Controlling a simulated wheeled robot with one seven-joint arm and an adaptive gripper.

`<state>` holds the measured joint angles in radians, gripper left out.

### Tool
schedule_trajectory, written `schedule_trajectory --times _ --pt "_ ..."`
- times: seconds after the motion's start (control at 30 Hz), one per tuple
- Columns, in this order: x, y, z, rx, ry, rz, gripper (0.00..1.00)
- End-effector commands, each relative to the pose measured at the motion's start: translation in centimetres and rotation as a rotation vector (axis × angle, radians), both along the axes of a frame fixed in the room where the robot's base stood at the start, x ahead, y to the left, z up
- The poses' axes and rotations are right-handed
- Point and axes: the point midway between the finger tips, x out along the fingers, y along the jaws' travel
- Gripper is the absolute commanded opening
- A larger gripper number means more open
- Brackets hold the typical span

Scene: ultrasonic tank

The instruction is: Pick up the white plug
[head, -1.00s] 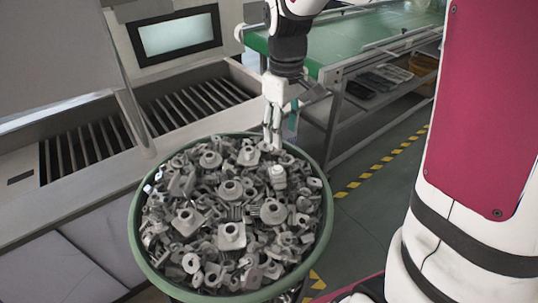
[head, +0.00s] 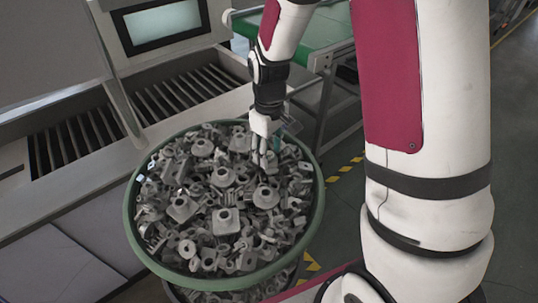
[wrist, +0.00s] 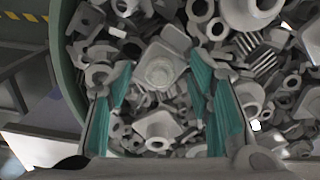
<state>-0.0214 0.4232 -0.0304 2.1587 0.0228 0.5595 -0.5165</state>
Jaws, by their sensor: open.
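My gripper (head: 263,164) is open and points down at the heap of grey metal parts in the round green bin. In the wrist view its two teal-padded fingers (wrist: 165,110) stand apart over the parts. In the head view the fingers partly cover that spot, so the plug is hard to make out there. Nothing is held.
The green bin's rim (head: 131,222) surrounds the heap, and in the wrist view its wall (wrist: 68,75) is close on the left. A machine with slatted troughs (head: 75,142) stands behind left. A green-topped table (head: 325,32) stands behind. Grey parts crowd the fingers.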

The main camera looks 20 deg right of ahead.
Motion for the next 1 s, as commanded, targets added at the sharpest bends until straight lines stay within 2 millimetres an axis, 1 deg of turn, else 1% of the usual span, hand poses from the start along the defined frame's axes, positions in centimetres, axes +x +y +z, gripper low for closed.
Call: schedule_trajectory --times 0.17,0.23,0.37,0.77,0.87,1.0 --pt "0.0 0.0 0.0 0.0 0.0 0.0 0.47" --pt "0.0 0.0 0.0 0.0 0.0 0.0 0.34" --pt "0.0 0.0 0.0 0.0 0.0 0.0 0.13" --pt "0.0 0.0 0.1 0.0 0.001 -0.001 0.13" --pt "0.0 0.0 0.5 0.0 0.0 -0.001 0.13" --pt "0.1 0.0 1.7 0.001 -0.003 -0.001 0.13"
